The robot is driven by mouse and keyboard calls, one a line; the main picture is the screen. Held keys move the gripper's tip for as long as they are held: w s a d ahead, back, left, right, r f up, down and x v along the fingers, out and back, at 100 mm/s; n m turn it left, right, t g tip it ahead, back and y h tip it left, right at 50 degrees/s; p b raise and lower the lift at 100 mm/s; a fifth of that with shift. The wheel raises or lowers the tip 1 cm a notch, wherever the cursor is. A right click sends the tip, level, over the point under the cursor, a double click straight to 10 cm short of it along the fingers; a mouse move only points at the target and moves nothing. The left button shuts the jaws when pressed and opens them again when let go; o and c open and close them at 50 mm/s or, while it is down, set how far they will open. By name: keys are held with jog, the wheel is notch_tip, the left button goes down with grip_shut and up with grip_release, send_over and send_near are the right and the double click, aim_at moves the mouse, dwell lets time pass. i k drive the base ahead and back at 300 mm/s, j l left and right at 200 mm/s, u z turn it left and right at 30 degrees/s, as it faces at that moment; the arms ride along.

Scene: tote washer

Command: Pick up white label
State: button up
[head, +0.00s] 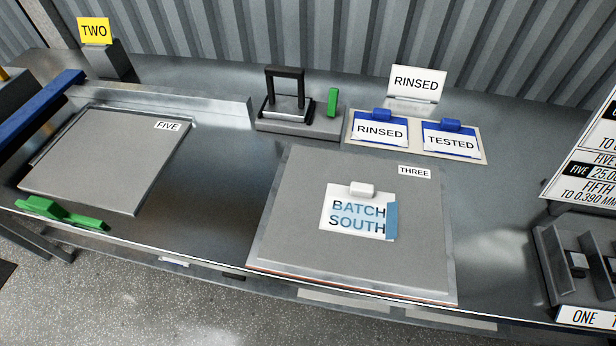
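A white label (342,221) reading BATCH SOUTH lies flat on the grey plate marked THREE (289,188), right of centre. It has blue lettering, a blue strip along its right edge and a small white grip block at its top edge. Nothing covers it. Two other labels, RINSED (379,132) and TESTED (450,142), are white with blue tops and blue grip blocks. They lie side by side on a beige tray (483,157) behind the plate. My gripper is not in view.
A RINSED sign (416,84) stands behind the tray. A black-handled fixture (285,95) with a green lever (332,102) stands left of it. A plate marked FIVE (100,160) lies left, with a green clamp (62,213) in front. A dark rack (560,265) and a board stand right.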

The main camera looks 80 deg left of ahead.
aim_at(357, 210)
jog(key=u, duration=1.45)
jog(key=l+u, duration=0.1)
